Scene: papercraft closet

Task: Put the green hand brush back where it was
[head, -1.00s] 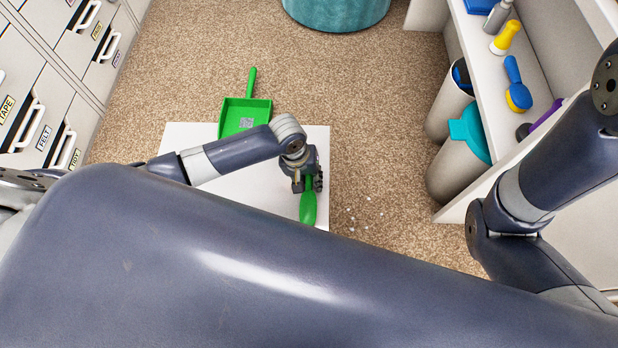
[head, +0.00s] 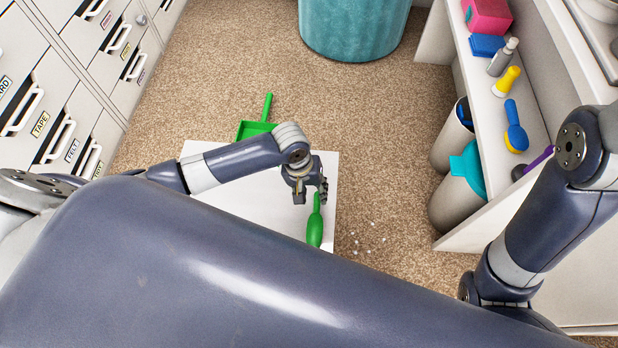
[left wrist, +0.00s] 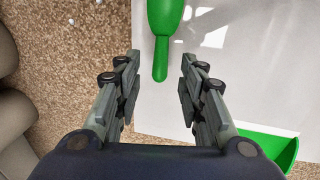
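The green hand brush (head: 315,226) lies on the white board (head: 330,170) near its right edge. In the left wrist view the brush (left wrist: 161,40) has its handle pointing toward my gripper. My left gripper (head: 308,194) is open, with its fingers spread either side of the handle's line and touching nothing visible. It also shows in the left wrist view (left wrist: 158,85), where the handle tip lies ahead, between the fingers. The bristles are hidden. My right arm shows at the right, but its gripper is out of view.
A green dustpan (head: 256,130) lies at the board's far edge. White crumbs (head: 368,240) lie on the carpet right of the board. A shelf unit (head: 490,130) with a blue brush (head: 515,128) stands right, labelled drawers (head: 60,100) left, and a teal bin (head: 352,28) behind.

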